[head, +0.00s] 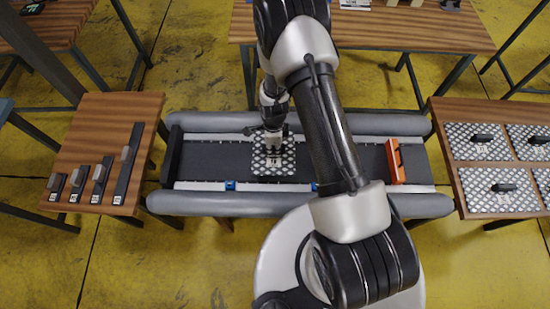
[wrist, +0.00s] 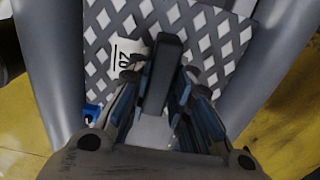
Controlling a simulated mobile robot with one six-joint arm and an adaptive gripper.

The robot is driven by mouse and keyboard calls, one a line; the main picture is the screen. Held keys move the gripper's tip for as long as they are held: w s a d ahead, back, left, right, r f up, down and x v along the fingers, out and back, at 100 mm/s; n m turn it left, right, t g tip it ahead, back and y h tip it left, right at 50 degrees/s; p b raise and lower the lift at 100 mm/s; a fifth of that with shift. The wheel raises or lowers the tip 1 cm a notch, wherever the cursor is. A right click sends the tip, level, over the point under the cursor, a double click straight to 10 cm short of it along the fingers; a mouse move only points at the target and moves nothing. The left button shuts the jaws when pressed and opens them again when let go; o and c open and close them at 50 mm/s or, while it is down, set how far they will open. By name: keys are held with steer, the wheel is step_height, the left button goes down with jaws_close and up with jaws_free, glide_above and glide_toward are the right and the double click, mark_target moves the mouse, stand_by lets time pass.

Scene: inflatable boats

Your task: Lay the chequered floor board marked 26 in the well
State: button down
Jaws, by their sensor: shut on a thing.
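A chequered floor board (head: 260,171) with a dark bar handle is over the middle of the boat's well (head: 215,157), between the two long grey tubes. My gripper (head: 273,148) is above the board. In the wrist view my gripper (wrist: 157,108) is shut on the board's dark handle (wrist: 166,60). The board's diamond pattern (wrist: 215,40) fills the space between the tubes there. Its white label (wrist: 122,55) lies turned sideways and partly behind a finger; its number is hard to read. I cannot tell whether the board rests on the well floor or hangs just above it.
An orange piece (head: 395,161) stands across the well at the right. Blue clips (head: 230,185) sit along the near side. Several other chequered boards lie on the right table (head: 450,190). Labelled dark bars lie on the left table (head: 85,130). Another table (head: 420,30) stands behind.

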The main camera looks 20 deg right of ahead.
mark_target(274, 157)
step_height(274, 157, down, 8)
steer(key=shift+w+b, duration=0.1)
steer(key=shift+b, duration=0.7)
steer(key=shift+r, duration=0.1)
steer(key=c, duration=1.9)
jaws_free()
steer(key=shift+f, duration=0.25)
steer(key=o, duration=0.5)
steer(key=shift+r, duration=0.1)
steer(key=shift+c, duration=0.2)
